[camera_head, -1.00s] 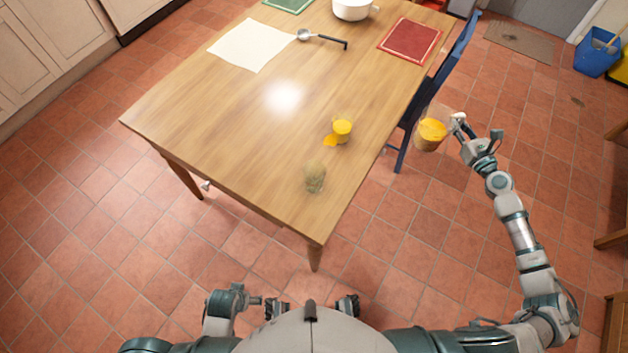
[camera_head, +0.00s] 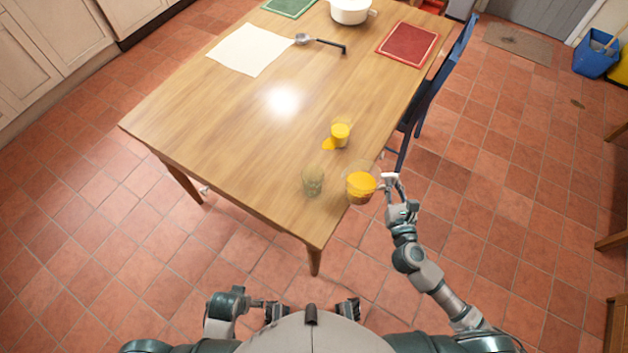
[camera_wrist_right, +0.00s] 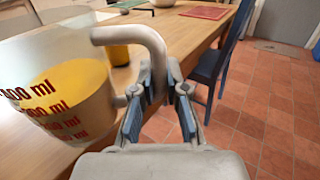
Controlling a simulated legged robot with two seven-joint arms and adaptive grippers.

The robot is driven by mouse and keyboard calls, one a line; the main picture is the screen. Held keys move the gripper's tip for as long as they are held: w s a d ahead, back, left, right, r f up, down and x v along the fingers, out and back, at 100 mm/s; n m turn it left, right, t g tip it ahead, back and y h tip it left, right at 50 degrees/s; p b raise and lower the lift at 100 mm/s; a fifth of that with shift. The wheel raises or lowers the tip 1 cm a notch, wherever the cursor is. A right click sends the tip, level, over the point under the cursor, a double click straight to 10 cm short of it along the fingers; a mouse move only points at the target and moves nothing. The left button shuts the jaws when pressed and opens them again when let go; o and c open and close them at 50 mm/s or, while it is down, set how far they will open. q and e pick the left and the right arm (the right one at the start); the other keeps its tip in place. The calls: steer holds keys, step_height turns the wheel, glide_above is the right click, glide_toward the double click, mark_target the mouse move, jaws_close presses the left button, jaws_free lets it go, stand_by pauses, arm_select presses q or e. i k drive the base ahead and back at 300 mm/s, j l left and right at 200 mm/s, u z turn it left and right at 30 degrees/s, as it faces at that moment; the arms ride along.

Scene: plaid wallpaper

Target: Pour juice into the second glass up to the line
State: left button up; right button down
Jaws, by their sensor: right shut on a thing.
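A clear measuring jug (camera_head: 361,185) with orange juice appears over the table's near right edge, beside the empty glass. In the right wrist view the jug (camera_wrist_right: 55,100) has red ml marks and looks close to upright. My right gripper (camera_head: 389,183) is shut on the jug's handle (camera_wrist_right: 150,45). The empty clear glass (camera_head: 313,181) stands upright near the table's front corner; no line on it is discernible. Another glass (camera_head: 341,132) holds orange juice farther back, with an orange patch beside it. My left arm (camera_head: 228,305) is low near my body; its finger state is unclear.
The wooden table (camera_head: 230,130) carries a white sheet (camera_head: 250,50), a ladle (camera_head: 322,42), a white pot (camera_head: 351,10) and a red mat (camera_head: 408,41). A blue chair (camera_head: 432,85) stands at its right side. The table's middle is clear.

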mark_target(313, 175)
steer(key=z, duration=0.1)
steer(key=j+z, duration=0.25)
steer(key=j, duration=0.5)
steer(key=k+j+z, duration=0.2)
steer(key=j, duration=0.55)
steer(key=i+j, duration=0.05)
steer(key=i, duration=0.05)
